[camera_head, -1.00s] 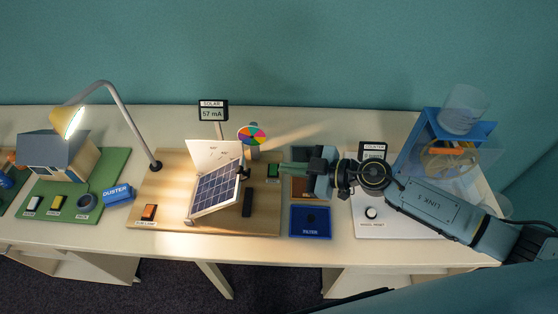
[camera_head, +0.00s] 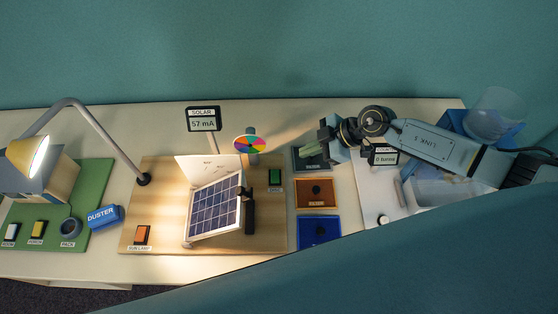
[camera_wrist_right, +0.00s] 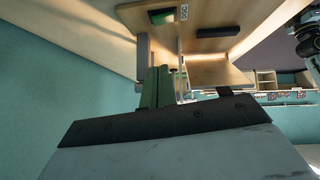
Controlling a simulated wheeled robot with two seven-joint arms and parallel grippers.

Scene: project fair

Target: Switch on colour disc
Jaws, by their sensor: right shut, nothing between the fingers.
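The colour disc (camera_head: 250,143), with its several bright sectors, stands upright on a small stand behind the solar panel. A green switch (camera_head: 275,177) sits on the wooden board (camera_head: 265,235), right of the panel; it also shows at the top of the right wrist view (camera_wrist_right: 162,16). Whether it is pressed in is too small to tell. The fingers show in the wrist view (camera_wrist_right: 156,86). My left gripper is not in view.
The solar panel (camera_head: 214,209) is lit by a lamp (camera_head: 28,154); the meter (camera_head: 204,118) behind reads 57 mA. An orange switch (camera_head: 142,234) is at the board's front left. Filter plates, including an orange one (camera_head: 317,194), lie right of the board. A clear container (camera_head: 495,115) stands far right.

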